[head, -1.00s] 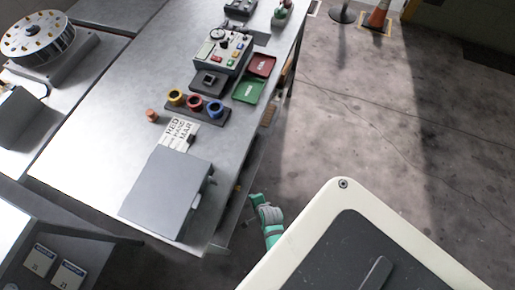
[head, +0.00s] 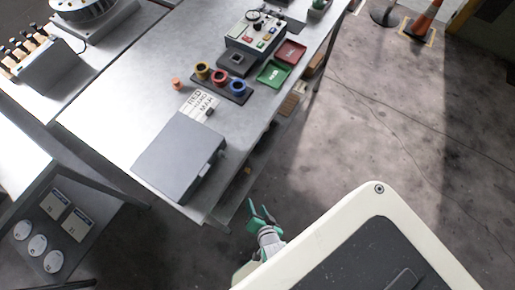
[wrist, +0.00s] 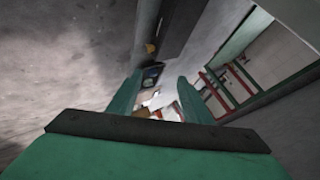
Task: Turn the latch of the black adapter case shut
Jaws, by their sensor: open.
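The adapter case (head: 180,152) looks dark grey. It lies closed-looking on the near end of the metal table in the head view. A small protrusion (head: 213,158) on its right side may be the latch; its position is too small to tell. My gripper (head: 261,208) has green fingers and is beyond the table's right edge, apart from the case and to its lower right. In the wrist view my gripper (wrist: 160,92) is open with nothing between the fingers. I cannot make out the case or latch there.
Behind the case are a lettered card (head: 200,102), a rack of coloured rings (head: 220,82), green (head: 273,73) and red (head: 291,52) trays and a control box (head: 255,38). A shelf (head: 238,190) shows below the table edge.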

